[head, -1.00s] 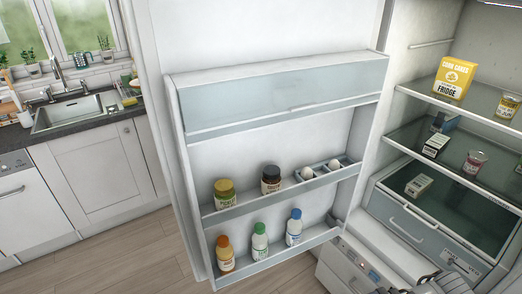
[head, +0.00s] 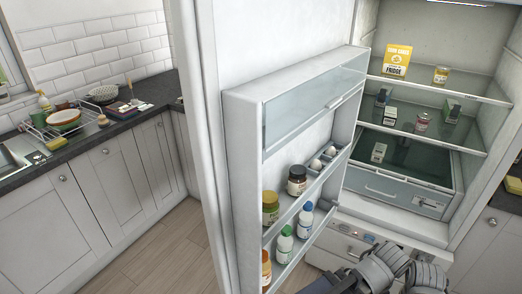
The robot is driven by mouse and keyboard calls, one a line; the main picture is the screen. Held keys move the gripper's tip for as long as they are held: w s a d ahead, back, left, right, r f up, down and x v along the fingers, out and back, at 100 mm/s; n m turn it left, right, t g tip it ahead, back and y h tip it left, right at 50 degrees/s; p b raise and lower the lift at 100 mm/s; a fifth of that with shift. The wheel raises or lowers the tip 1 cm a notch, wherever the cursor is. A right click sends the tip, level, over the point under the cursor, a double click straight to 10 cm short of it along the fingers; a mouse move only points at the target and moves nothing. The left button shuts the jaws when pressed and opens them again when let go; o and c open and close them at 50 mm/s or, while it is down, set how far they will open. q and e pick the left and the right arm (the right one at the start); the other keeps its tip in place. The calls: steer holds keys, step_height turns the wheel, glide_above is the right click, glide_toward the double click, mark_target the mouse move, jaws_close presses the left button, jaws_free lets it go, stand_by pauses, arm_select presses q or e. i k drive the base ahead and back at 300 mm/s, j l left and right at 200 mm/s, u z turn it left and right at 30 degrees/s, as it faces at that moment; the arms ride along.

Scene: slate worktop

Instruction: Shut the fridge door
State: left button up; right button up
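The white fridge door (head: 234,128) stands wide open in the head view, its inner side with shelves facing me. Its shelves hold jars (head: 297,180), bottles (head: 285,244) and eggs. The fridge interior (head: 408,54) is open to the right of the door, with a yellow box (head: 397,60), cans and small cartons on its shelves. Part of my own arm shows at the bottom right, in front of the lower drawer. No gripper fingertips can be made out in the head view.
A dark worktop (head: 125,120) with a dish rack (head: 62,126) and white cabinets (head: 122,180) runs along the left. Wooden floor (head: 170,250) is clear between the cabinets and the door. Another dark counter (head: 505,196) edges in at the right.

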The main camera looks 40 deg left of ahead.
mark_target(243, 65)
steer(key=k+j+z, duration=0.1)
steer(key=j, duration=0.4)
steer(key=k+j+z, duration=0.15)
steer(key=k+j, duration=0.15)
steer(key=j, duration=0.2)
steer(key=k+j+z, duration=0.1)
steer(key=j, duration=0.35)
steer(key=k+j+z, duration=0.1)
steer(key=k+j, duration=0.25)
steer(key=k+j+z, duration=0.1)
steer(key=k+j, duration=0.2)
steer(key=j, duration=0.25)
steer(key=k+j, duration=0.1)
steer(key=j, duration=0.25)
steer(key=k+j+z, duration=0.1)
steer(key=j, duration=0.25)
steer(key=k+j, duration=0.1)
steer(key=j, duration=0.25)
steer(key=k+j, duration=0.1)
steer(key=j, duration=0.25)
steer(key=z, duration=0.25)
